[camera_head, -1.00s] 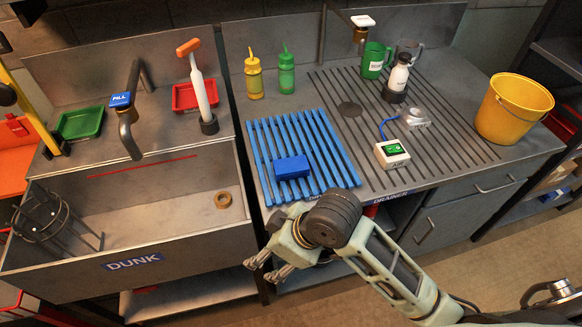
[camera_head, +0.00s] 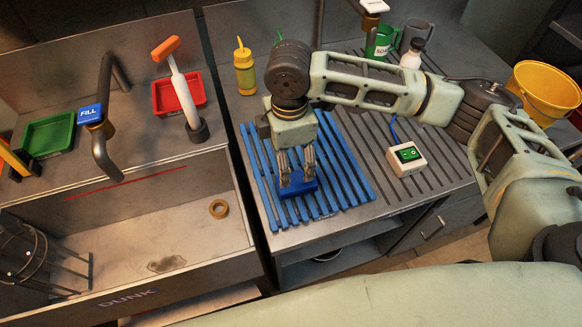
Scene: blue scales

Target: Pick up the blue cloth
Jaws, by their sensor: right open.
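The blue cloth (camera_head: 297,187) is a small folded blue block lying on the blue slatted rack (camera_head: 352,178) on the drainer counter. My right gripper (camera_head: 297,178) points down at it from above. Its two fingers are apart, with their tips at the cloth's upper part. I cannot tell whether the fingers touch the cloth. The gripper and fingers hide part of the cloth's back. My left gripper is not in view.
The dunk sink (camera_head: 150,225) is to the left, with a brass ring (camera_head: 219,208) inside. A white box with a green switch (camera_head: 407,156) stands right of the rack. A yellow bottle (camera_head: 245,70) and a yellow bucket (camera_head: 545,92) stand further back.

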